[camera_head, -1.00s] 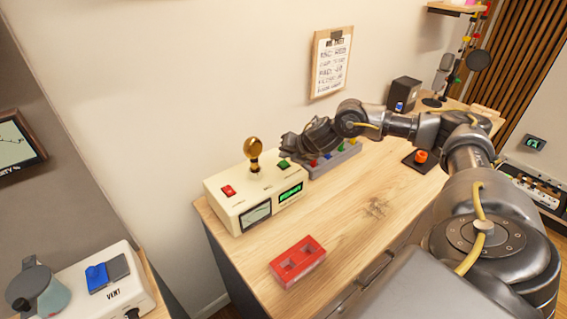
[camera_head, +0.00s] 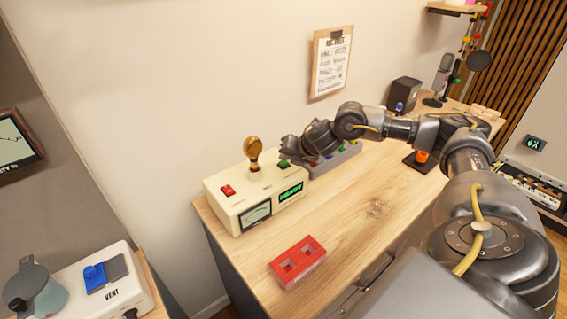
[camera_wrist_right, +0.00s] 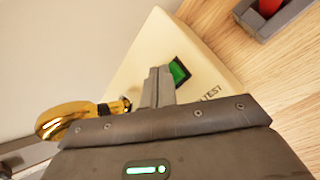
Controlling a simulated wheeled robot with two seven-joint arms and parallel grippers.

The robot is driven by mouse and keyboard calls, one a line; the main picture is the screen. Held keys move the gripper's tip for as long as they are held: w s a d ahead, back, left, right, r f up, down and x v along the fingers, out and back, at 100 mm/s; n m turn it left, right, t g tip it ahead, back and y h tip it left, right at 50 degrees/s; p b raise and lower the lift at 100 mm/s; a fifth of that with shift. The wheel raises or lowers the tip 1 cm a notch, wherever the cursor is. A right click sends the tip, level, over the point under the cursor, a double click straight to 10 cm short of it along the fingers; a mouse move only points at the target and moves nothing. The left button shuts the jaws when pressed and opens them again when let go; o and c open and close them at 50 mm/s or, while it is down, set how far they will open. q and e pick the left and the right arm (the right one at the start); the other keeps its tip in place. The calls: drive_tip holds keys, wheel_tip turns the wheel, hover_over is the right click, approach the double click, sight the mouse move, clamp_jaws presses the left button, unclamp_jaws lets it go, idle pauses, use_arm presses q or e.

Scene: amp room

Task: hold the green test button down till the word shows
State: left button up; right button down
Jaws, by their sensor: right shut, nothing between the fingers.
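The cream tester box (camera_head: 226,207) stands at the desk's left end. Its green test button (camera_head: 284,163) is on the top, towards the back right. It also shows in the wrist view (camera_wrist_right: 179,71), beside the word TEST. My right gripper (camera_head: 284,154) is shut and empty, its tips right at the button. In the wrist view the closed fingertips (camera_wrist_right: 160,73) overlap the button's left edge; I cannot tell whether they press it down. The box's display (camera_head: 291,193) shows lit green characters, too small to read surely. My left gripper is not in view.
A gold-topped part (camera_head: 254,150) stands upright on the box, close left of my gripper. A red switch (camera_head: 228,190) is on the box top. A grey tray (camera_head: 345,157) with coloured pieces lies to the right, under my wrist.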

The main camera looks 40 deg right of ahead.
sight(286, 164)
drive_tip(key=shift+f+b, duration=0.35)
drive_tip(key=shift+f, duration=0.1)
drive_tip(key=shift+r, duration=0.1)
idle(3.8)
drive_tip(key=shift+r+p, duration=0.8)
drive_tip(key=shift+p, duration=0.05)
drive_tip(key=shift+r, duration=0.1)
drive_tip(key=shift+r+p, duration=2.15)
drive_tip(key=shift+r, duration=0.3)
